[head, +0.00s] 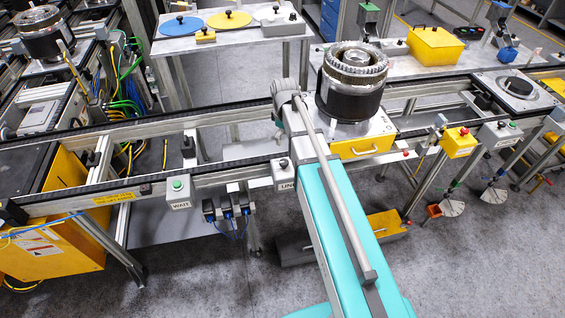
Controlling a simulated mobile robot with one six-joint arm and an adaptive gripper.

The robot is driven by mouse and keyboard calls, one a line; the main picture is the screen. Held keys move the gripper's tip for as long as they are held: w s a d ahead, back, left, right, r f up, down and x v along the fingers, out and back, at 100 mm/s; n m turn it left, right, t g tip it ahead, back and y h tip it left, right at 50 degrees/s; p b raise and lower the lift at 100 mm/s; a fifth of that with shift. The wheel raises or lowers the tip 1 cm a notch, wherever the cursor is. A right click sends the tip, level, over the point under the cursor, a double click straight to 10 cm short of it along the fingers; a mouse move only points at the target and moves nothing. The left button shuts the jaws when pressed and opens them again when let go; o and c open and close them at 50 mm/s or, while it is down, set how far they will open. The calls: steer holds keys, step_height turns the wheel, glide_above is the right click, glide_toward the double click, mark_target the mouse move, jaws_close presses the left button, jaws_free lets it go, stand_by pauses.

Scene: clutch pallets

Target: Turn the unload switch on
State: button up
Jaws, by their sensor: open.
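The unload switch box (284,178) is a small light box on the front rail of the conveyor, left of my turquoise arm. Its label begins "UN"; the rest is hidden behind my arm. A black knob (284,163) sits on top of the box, and its setting is too small to tell. My arm reaches up from the bottom of the head view and passes close to the right of the box. My gripper does not show.
A box labelled "WAIT" (178,188) with a green button is further left on the rail. A round black-and-silver clutch part (350,82) stands on a pallet with a yellow front (363,147), right of my arm. A yellow box with a red button (459,141) is further right.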

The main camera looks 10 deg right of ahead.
mark_target(284, 162)
steer(key=shift+f+b, duration=6.3)
steer(key=shift+f, duration=0.2)
